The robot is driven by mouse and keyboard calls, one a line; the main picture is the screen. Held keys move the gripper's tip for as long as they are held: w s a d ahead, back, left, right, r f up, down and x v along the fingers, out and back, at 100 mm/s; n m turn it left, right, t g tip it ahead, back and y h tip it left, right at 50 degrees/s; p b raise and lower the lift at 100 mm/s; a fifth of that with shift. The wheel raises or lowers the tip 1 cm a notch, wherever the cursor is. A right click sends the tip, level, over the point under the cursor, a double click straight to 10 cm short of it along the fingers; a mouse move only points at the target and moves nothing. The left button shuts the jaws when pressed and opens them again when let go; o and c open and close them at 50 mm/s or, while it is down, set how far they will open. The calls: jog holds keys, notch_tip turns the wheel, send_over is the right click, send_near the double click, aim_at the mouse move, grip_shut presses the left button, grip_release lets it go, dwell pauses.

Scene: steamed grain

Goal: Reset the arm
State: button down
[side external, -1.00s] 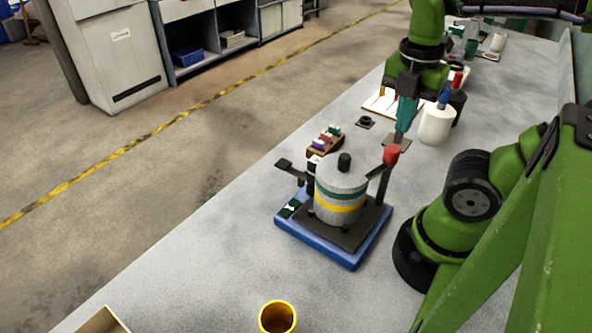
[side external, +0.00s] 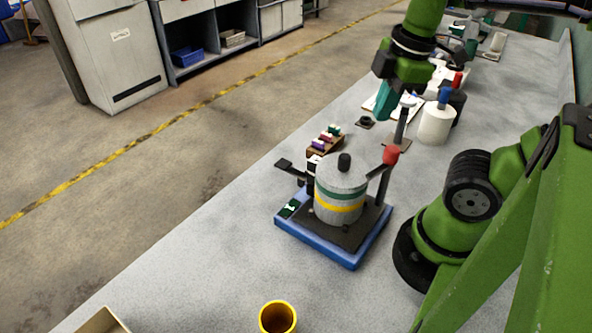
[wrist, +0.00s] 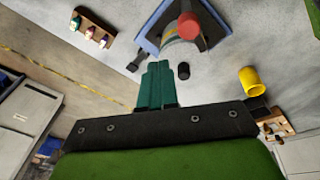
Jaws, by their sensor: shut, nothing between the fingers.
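My gripper (side external: 384,103) is up in the air over the far part of the bench, behind the steamer pot, with teal fingers. In the wrist view its fingers (wrist: 157,85) are together with nothing between them. The steamer pot (side external: 340,190) is a grey cylinder with green and yellow bands and a black lid knob. It stands on a dark plate on a blue base (side external: 322,249). A post with a red knob (side external: 390,155) rises at its right. The gripper is apart from all of these.
A yellow cup (side external: 277,317) stands at the near edge. A wooden rack with small coloured bottles (side external: 326,139) sits behind the pot. A white bottle with a blue cap (side external: 436,122) and a dark red-capped bottle (side external: 457,98) stand right of the gripper.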

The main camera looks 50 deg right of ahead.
jog(key=w+a+m+t+y, duration=0.1)
jog(key=w+a+m+t, duration=0.4)
jog(key=m, duration=0.9)
jog(key=shift+a+r+y, duration=0.2)
jog(key=shift+a+y, duration=0.1)
jog(key=shift+a, duration=0.95)
jog(key=shift+w, duration=0.1)
